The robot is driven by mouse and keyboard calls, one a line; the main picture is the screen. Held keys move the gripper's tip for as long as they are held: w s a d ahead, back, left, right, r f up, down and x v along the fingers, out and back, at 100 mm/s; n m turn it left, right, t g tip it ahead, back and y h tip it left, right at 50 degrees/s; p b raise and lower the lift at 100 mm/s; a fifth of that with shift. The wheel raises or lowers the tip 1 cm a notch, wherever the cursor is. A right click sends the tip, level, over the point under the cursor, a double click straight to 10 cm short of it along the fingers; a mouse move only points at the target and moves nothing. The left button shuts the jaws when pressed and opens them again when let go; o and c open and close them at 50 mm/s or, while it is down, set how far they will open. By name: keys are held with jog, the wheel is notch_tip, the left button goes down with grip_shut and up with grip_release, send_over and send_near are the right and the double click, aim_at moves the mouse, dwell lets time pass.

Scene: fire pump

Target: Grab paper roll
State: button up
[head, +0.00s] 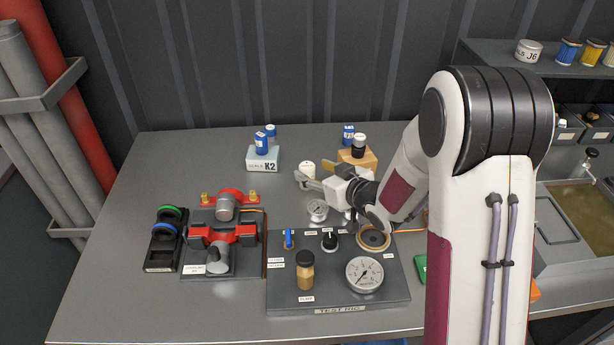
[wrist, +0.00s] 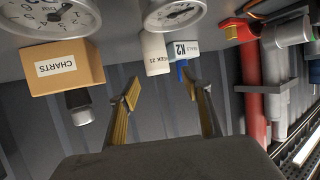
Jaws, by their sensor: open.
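The paper roll is most likely the small white cylinder (head: 307,169) standing on the bench, just past my fingertips in the head view. In the wrist view, which is upside down, the white roll (wrist: 155,52) carries a partly readable label ending in 23. My gripper (head: 312,177) is open and roughly level, pointing left. In the wrist view, my gripper (wrist: 162,78) has nothing between its yellow-padded fingers. The roll lies ahead, roughly in line with the gap; I cannot tell the exact distance.
The wooden CHARTS box (wrist: 65,67) is left of the roll in the wrist view. The K2 block (head: 262,158) with a blue item stands left of the roll in the head view. The gauge panel (head: 338,292) is in front. Red-clamped fittings (head: 222,233) are at left.

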aim_at(310, 169)
jog(key=shift+f+x, duration=0.2)
jog(key=shift+x, duration=2.4)
jog(key=shift+d, duration=0.15)
jog(key=shift+c, duration=0.3)
jog(key=c, duration=1.2)
